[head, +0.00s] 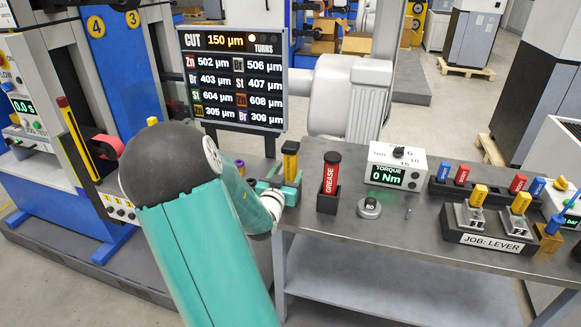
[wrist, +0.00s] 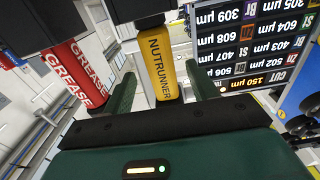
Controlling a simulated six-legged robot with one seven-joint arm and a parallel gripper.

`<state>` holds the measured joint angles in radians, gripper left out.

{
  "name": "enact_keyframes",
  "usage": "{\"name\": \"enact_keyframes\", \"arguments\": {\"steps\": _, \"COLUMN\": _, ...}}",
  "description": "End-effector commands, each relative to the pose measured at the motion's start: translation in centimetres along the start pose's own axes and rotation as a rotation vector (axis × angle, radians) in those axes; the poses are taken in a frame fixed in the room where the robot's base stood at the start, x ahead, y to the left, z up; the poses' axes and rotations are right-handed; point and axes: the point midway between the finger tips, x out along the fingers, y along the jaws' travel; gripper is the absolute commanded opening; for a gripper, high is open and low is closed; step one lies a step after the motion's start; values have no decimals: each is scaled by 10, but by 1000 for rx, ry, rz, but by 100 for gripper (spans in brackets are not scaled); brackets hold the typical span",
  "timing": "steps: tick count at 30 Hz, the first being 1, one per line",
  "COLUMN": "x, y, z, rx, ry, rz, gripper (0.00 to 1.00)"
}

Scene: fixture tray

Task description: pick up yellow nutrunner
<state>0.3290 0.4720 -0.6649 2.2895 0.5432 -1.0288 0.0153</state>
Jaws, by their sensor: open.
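The yellow nutrunner (head: 290,165) stands upright near the left end of the grey workbench, its lower part hidden by my gripper. In the wrist view, which is upside down, the nutrunner (wrist: 158,62) is lettered NUTRUNNER and has a dark section at the picture's top. My gripper (head: 277,184) is low beside it. The wrist view shows my gripper (wrist: 158,88) open, with one green finger on each side of the nutrunner. Gaps show between the fingers and the yellow body. How deep the body sits between them I cannot tell.
A red grease tube (head: 331,172) stands in a black holder just right of the nutrunner. A round grey weight (head: 370,208) and a torque box (head: 396,166) are farther right. The display board (head: 232,80) rises behind. Front bench surface is clear.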

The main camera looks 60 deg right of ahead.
Motion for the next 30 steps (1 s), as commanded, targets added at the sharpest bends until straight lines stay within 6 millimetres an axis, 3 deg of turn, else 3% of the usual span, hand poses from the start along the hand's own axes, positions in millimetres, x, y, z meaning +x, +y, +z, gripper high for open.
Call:
{"name": "enact_keyframes", "arguments": {"steps": 7, "x": 20, "y": -1, "z": -1, "rx": -1, "ry": -1, "rz": -2, "gripper": 58}}
{"name": "enact_keyframes", "arguments": {"steps": 15, "x": 59, "y": 0, "z": -4, "rx": -1, "ry": -1, "rz": -2, "gripper": 58}}
{"name": "enact_keyframes", "arguments": {"steps": 23, "x": 63, "y": -1, "z": -4, "rx": 0, "ry": -2, "rz": -4, "gripper": 58}}
{"name": "enact_keyframes", "arguments": {"steps": 25, "x": 63, "y": -1, "z": -4, "rx": 0, "ry": -2, "rz": -4, "gripper": 50}}
{"name": "enact_keyframes", "arguments": {"steps": 30, "x": 63, "y": -1, "z": -4, "rx": 0, "ry": -2, "rz": -4, "gripper": 17}}
